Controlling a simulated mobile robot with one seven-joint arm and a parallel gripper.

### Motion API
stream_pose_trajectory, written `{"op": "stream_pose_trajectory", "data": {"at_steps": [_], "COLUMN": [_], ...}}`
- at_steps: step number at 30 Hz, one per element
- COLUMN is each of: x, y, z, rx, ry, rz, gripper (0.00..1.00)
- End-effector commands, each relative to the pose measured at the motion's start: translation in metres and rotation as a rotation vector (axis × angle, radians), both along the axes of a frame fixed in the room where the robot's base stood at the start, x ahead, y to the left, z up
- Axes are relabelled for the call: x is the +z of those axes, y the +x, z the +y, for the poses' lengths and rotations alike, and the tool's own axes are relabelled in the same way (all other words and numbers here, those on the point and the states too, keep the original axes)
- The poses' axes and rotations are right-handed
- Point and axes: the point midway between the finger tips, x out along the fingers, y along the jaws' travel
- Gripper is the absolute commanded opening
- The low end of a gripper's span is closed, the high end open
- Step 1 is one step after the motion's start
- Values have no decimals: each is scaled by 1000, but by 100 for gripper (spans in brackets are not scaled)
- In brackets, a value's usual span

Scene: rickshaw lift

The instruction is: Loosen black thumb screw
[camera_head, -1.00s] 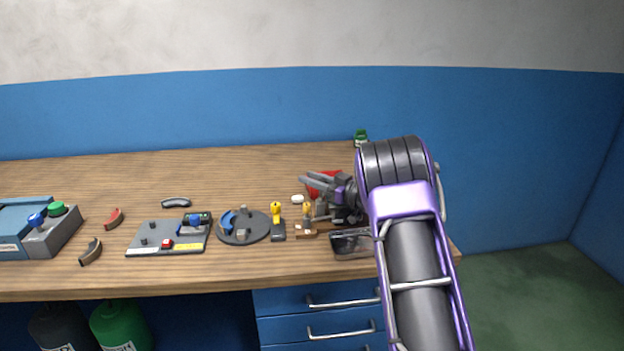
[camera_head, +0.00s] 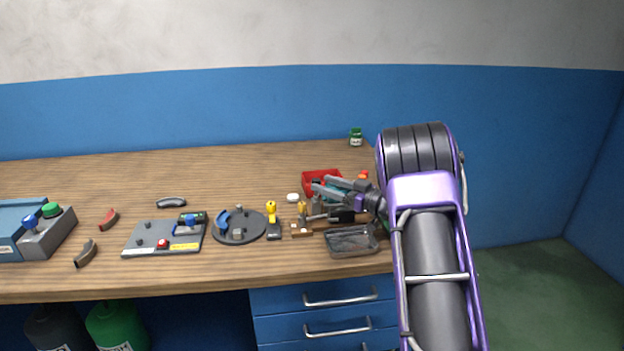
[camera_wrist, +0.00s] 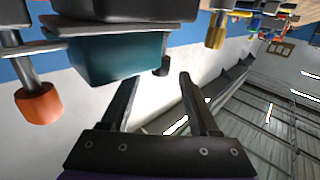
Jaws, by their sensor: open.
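My gripper (camera_head: 320,185) is at the right end of the bench, fingers apart, pointing left over a cluster of small parts. In the wrist view my gripper (camera_wrist: 158,76) has its two dark fingers open and empty. A small black knob (camera_wrist: 162,67), which may be the black thumb screw, shows near the gap between the fingertips, by a teal block (camera_wrist: 118,58). I cannot tell whether the fingers are around it or short of it. In the head view I cannot single it out among the dark parts.
A red bin (camera_head: 318,176) and a grey tray (camera_head: 352,241) lie close to my gripper. An orange cap (camera_wrist: 40,103) is at the left of the wrist view. A yellow-topped tool (camera_head: 271,213) and round dark plate (camera_head: 238,228) stand further left.

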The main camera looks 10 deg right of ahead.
Motion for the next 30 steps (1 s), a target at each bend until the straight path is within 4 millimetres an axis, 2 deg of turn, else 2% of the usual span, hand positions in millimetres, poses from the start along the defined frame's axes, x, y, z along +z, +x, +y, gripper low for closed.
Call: {"op": "stream_pose_trajectory", "data": {"at_steps": [1, 6, 12, 19, 30], "x": [1, 1, 0, 0, 2], "y": [-9, -38, -63, -74, -71], "z": [-11, -40, -65, -75, -71], "rx": [-5, -4, -2, 1, -1], "ry": [1, 2, 0, 0, -17], "rz": [1, 1, 0, 0, -2], "gripper": [62, 62, 62, 62, 62]}}
